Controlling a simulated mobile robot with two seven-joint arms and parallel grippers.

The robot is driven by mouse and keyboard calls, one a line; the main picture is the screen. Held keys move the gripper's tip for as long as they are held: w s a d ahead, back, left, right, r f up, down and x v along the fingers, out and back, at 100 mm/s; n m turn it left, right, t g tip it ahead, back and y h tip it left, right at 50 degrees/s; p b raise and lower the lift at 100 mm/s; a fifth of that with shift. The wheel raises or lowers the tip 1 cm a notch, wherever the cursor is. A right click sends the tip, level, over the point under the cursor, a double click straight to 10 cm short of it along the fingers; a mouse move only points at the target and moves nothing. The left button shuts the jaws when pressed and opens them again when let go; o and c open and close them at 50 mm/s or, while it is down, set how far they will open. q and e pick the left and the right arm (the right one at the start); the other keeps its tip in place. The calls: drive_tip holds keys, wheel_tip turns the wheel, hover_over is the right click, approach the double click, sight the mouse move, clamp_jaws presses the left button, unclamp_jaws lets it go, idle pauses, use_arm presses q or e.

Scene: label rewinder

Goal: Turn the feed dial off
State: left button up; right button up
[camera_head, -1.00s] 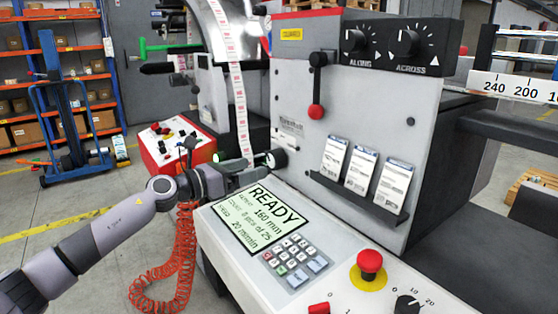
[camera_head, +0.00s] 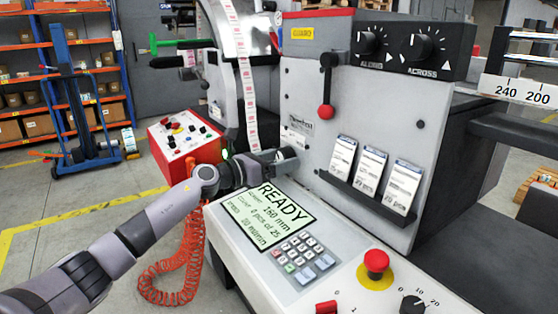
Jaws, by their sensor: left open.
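A black dial (camera_head: 412,304) with a scale marked 10 and 20 sits on the white console at the bottom right, partly cut off by the picture's edge. I see no readable name on it, and its exact setting is hard to tell. Two more black dials, ALONG (camera_head: 370,43) and ACROSS (camera_head: 416,47), are on the black box at the top. My right gripper is not in view.
A red stop button (camera_head: 376,261) on a yellow disc and a red switch (camera_head: 326,307) stand near the bottom dial. A READY display (camera_head: 266,217) and keypad (camera_head: 304,256) lie between it and my left arm. A lever (camera_head: 326,109) and card rack (camera_head: 367,196) project from the panel.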

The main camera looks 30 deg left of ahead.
use_arm(q)
drive_tip(key=c, duration=1)
drive_tip(key=shift+c, duration=0.2)
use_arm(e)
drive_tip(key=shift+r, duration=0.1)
